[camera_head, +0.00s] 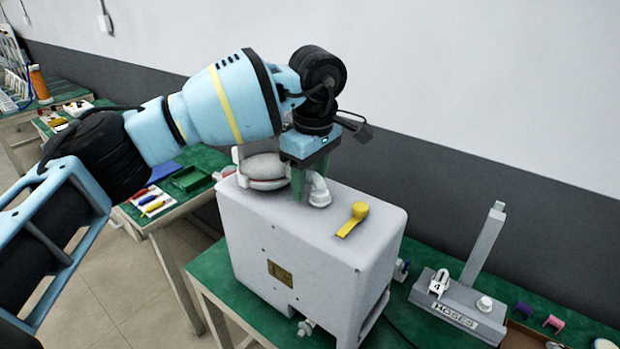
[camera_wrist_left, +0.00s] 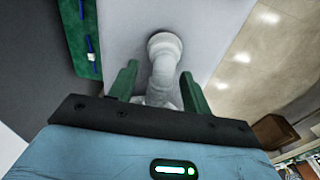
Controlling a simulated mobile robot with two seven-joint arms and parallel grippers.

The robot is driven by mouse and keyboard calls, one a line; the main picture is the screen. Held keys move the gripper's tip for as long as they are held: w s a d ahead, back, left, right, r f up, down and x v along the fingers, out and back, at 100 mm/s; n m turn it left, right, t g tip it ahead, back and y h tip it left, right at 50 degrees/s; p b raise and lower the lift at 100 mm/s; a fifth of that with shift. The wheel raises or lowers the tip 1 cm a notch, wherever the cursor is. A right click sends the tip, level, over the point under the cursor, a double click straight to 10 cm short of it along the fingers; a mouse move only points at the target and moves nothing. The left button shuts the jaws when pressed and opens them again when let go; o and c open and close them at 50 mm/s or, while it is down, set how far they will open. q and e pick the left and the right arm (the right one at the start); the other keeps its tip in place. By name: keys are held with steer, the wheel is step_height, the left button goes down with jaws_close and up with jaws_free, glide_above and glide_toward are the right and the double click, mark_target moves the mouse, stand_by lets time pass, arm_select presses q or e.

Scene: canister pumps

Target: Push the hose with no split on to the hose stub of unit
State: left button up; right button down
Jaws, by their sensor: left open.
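The pump unit is a large white-grey housing (camera_head: 300,245) standing on a green-topped bench. A white elbow-shaped stub or pipe end (camera_head: 319,192) rises from its top; it also shows in the wrist view (camera_wrist_left: 165,70). My left gripper (camera_head: 308,185) points down over the housing top, beside the elbow in the head view. In the wrist view its green fingers (camera_wrist_left: 160,85) are open, one on each side of the elbow, with gaps. I cannot tell their height against it. A grey stand labelled HOSES (camera_head: 456,318) is at right; no split or sound hose can be made out. My right gripper is not in view.
Small purple (camera_head: 522,310) and pink (camera_head: 553,323) clips lie at right. A side table (camera_head: 190,175) holds trays.

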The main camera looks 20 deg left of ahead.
arm_select(q)
steer(key=r, duration=0.7)
steer(key=shift+s+d+r+b, duration=0.15)
steer(key=shift+d+r+b, duration=0.1)
steer(key=shift+r+b, duration=0.15)
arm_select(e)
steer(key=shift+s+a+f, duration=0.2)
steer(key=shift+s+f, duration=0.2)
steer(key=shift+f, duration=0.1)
arm_select(q)
steer(key=shift+f, duration=0.15)
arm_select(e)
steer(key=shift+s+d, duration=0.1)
